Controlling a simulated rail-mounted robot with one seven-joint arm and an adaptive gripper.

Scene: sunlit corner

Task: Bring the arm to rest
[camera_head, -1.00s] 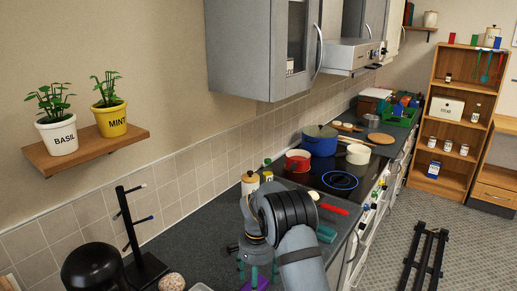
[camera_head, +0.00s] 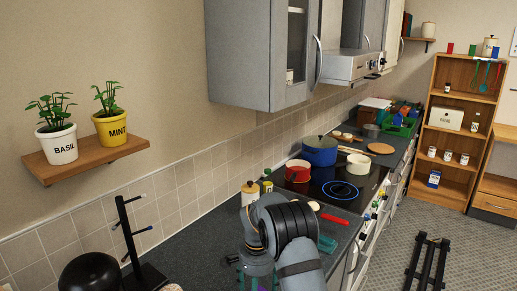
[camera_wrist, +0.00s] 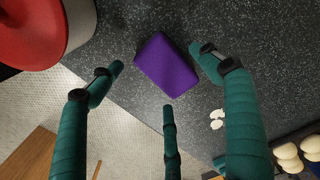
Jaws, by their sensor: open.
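My gripper (camera_wrist: 158,74) has three teal fingers spread apart in the wrist view, with nothing held between them. A purple block (camera_wrist: 168,66) lies on the dark speckled counter (camera_wrist: 140,25) beneath the fingers. The block shows clear of the fingertips in the picture; the exact height gap cannot be told. In the head view my arm reaches down over the counter at the bottom middle, and my gripper (camera_head: 258,280) is partly cut off by the lower edge, with the block mostly hidden.
The hob with a blue pot (camera_head: 320,151), red pot (camera_head: 298,171) and cream pan (camera_head: 358,163) lies beyond the arm. A mug tree (camera_head: 130,238) stands left. A red-topped round object (camera_wrist: 35,32) is close beside the fingers. Wall cabinets (camera_head: 262,50) hang above.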

